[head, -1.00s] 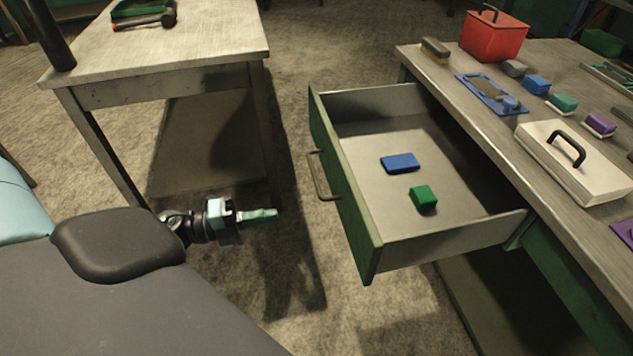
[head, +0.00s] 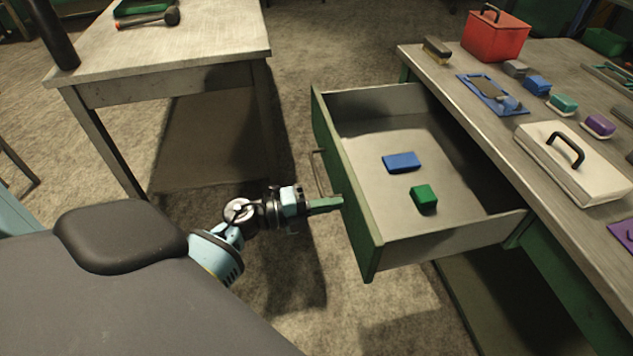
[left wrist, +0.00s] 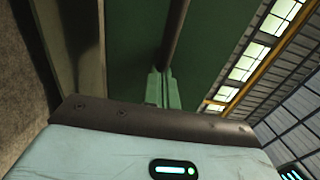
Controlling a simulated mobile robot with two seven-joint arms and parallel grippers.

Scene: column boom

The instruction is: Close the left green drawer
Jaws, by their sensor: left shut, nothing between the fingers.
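The green drawer (head: 344,190) stands pulled out from the workbench on the right, its front panel facing left. A blue block (head: 401,162) and a green block (head: 424,197) lie inside it. Its bar handle (head: 319,173) is on the front panel. My left gripper (head: 340,202) is shut and empty, its fingertips at the drawer front just below the handle in the head view; I cannot tell whether they touch. In the left wrist view the shut fingers (left wrist: 158,86) point at the green panel (left wrist: 218,50), with the dark handle bar (left wrist: 175,30) close by. My right gripper is not in view.
The workbench top (head: 470,125) holds a red box (head: 495,37), a brush, a blue tray, several coloured blocks and a white case (head: 573,165). Another table (head: 170,50) stands at the upper left. Open floor lies between the table and drawer.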

